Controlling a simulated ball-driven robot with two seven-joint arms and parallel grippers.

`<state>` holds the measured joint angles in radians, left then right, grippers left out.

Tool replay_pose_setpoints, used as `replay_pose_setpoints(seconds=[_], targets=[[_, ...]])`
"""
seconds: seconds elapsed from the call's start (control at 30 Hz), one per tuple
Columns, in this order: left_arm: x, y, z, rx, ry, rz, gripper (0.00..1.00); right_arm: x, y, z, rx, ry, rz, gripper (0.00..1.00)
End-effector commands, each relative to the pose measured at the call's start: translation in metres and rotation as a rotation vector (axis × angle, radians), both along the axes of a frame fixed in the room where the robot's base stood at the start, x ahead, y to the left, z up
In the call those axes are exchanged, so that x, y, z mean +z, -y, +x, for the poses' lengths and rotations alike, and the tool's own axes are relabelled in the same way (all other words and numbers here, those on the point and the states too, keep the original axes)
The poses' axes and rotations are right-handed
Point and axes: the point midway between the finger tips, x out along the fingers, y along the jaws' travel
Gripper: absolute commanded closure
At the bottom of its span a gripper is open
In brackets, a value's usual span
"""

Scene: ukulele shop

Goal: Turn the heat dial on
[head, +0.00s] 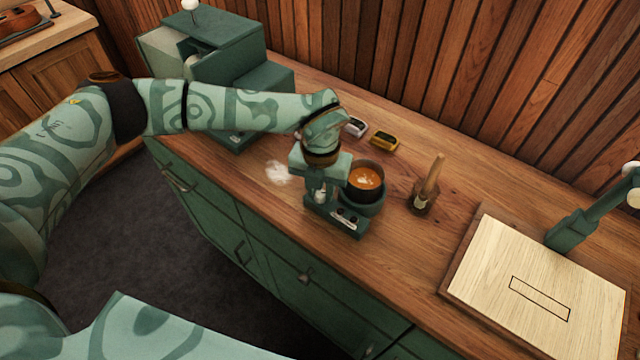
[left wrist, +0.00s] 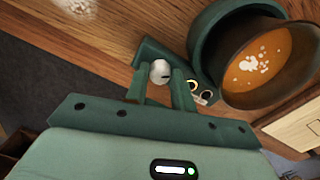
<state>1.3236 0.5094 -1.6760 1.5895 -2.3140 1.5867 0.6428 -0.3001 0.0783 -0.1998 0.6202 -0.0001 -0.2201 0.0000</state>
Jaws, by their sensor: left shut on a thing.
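The heat dial is a pale round knob (left wrist: 160,72) on the green base of a small pot heater (head: 349,226). A dark round pot (head: 351,193) of orange-brown liquid with pale flecks sits in the heater. My left gripper (head: 320,193) comes down at the heater's left side, next to the pot. In the left wrist view its two green fingers (left wrist: 160,80) are shut on the knob, one on each side. A dark mark shows on the knob. In the head view the gripper largely covers the knob. My right gripper is out of view.
A brush-like wooden tool (head: 430,180) stands right of the pot. Yellow (head: 384,139) and white (head: 356,127) small items lie behind it. A large green machine (head: 210,60) stands at the back left. A pale board (head: 540,290) lies right, below a green jointed fixture (head: 585,225).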

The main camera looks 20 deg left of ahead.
Motion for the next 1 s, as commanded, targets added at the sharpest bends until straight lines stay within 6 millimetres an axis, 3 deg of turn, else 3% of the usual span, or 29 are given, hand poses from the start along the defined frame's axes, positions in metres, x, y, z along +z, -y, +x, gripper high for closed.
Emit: replay_pose_setpoints(seconds=[0.6,1.0], targets=[[0.002,0.000,0.001,-0.574,0.003,0.000,0.98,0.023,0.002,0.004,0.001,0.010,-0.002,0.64],[0.002,0.000,0.001,-0.827,0.004,0.000,0.98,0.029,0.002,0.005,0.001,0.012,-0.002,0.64]])
